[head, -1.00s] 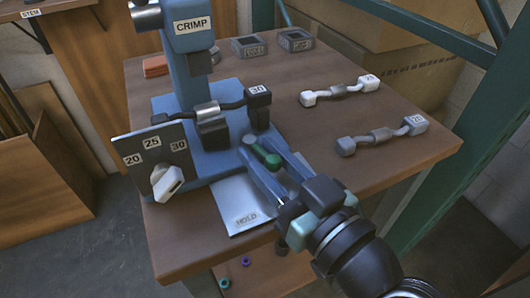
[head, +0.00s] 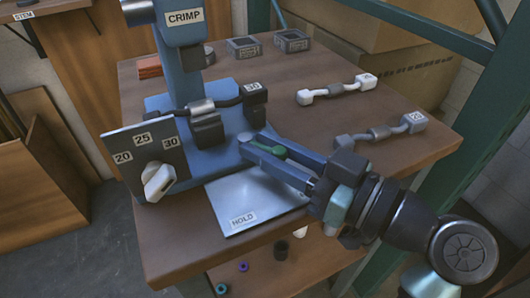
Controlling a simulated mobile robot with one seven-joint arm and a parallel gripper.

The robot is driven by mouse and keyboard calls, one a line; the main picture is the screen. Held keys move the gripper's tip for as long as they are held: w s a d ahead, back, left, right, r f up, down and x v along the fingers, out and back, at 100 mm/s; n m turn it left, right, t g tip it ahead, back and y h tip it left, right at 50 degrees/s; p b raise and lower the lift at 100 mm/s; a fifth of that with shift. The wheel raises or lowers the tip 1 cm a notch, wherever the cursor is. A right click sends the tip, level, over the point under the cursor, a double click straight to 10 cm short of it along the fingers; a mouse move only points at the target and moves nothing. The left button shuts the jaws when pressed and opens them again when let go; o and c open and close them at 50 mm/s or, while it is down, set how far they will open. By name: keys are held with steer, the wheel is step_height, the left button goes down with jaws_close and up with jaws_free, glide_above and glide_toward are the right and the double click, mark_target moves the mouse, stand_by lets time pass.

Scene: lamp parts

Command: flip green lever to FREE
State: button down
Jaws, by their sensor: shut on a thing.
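The green lever (head: 276,150) sits on the blue base of the crimp press (head: 180,45), right of the dial panel. My gripper (head: 262,147) reaches in from the right, its two blue fingers shut around the lever. The fingers hide part of the lever. A pale metal plate (head: 228,190) lies in front of the lever and bears a HOLD label (head: 243,219) near its front edge. The lever points to the right, away from that label. I see no FREE label; the gripper and arm cover the area to the right.
A black bar with a 30 tag (head: 253,89) lies in the press. A white bar (head: 337,89) and a grey bar (head: 380,133) lie on the table at right. A dial (head: 158,180) stands at front left. A green post (head: 440,170) stands beyond the right edge.

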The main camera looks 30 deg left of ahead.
stand_by(0.3)
steer(key=c, duration=0.7)
jaws_free()
steer(key=shift+o, duration=0.2)
steer(key=s+d+p, duration=0.2)
steer(key=d, duration=1)
steer(key=shift+d, duration=0.4)
